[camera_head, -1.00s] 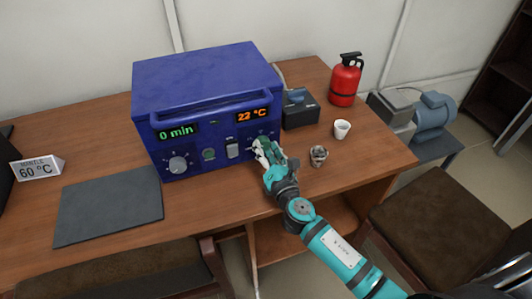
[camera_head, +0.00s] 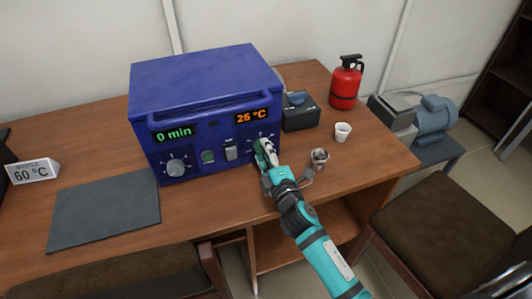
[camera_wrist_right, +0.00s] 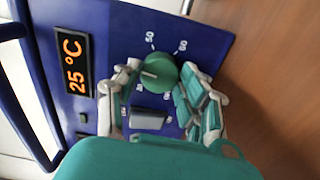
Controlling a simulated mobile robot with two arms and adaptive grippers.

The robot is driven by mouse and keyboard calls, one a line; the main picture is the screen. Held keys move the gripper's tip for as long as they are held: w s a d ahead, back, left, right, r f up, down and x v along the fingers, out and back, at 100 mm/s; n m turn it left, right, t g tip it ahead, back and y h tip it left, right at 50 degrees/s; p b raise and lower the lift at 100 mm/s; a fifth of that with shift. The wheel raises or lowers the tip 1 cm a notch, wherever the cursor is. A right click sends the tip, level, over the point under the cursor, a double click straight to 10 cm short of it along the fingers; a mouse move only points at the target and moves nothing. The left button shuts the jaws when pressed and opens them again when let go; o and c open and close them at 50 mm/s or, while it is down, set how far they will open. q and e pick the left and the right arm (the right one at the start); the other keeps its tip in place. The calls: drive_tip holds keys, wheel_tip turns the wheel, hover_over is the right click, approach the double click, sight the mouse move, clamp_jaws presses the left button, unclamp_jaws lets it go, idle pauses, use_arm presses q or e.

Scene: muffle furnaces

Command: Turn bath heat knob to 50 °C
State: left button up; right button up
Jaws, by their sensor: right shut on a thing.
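The blue bath unit (camera_head: 205,85) stands on the wooden table, with its heat display (camera_head: 251,116) reading 25 °C in orange. The display also shows in the right wrist view (camera_wrist_right: 75,65). The green heat knob (camera_wrist_right: 155,72) has a white pointer line pointing left in the wrist view, away from the 50 and 60 marks above it. My right gripper (camera_head: 264,150) is at the lower right of the front panel. Its fingers are shut on the knob from both sides, and they largely hide it in the head view. My left gripper is not in view.
The panel also has a time display (camera_head: 174,133) reading 0 min, a grey knob (camera_head: 176,167) and a rocker switch (camera_head: 231,152). A metal cup (camera_head: 320,158) stands close to my right gripper, with a white cup (camera_head: 342,131) and a dark box (camera_head: 299,112) behind.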

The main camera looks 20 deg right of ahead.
drive_tip(key=m, duration=0.4)
drive_tip(key=shift+m+p, duration=0.3)
drive_tip(key=shift+p, duration=0.1)
drive_tip(key=m+p, duration=0.1)
drive_tip(key=m, duration=0.4)
drive_tip(key=shift+f+m+p, duration=0.1)
drive_tip(key=shift+m+p, duration=0.2)
drive_tip(key=shift+p, duration=0.1)
drive_tip(key=o, duration=1.2)
drive_tip(key=shift+s, duration=0.15)
drive_tip(key=s, duration=1.1)
drive_tip(key=shift+s+d, duration=0.15)
drive_tip(key=shift+s, duration=0.2)
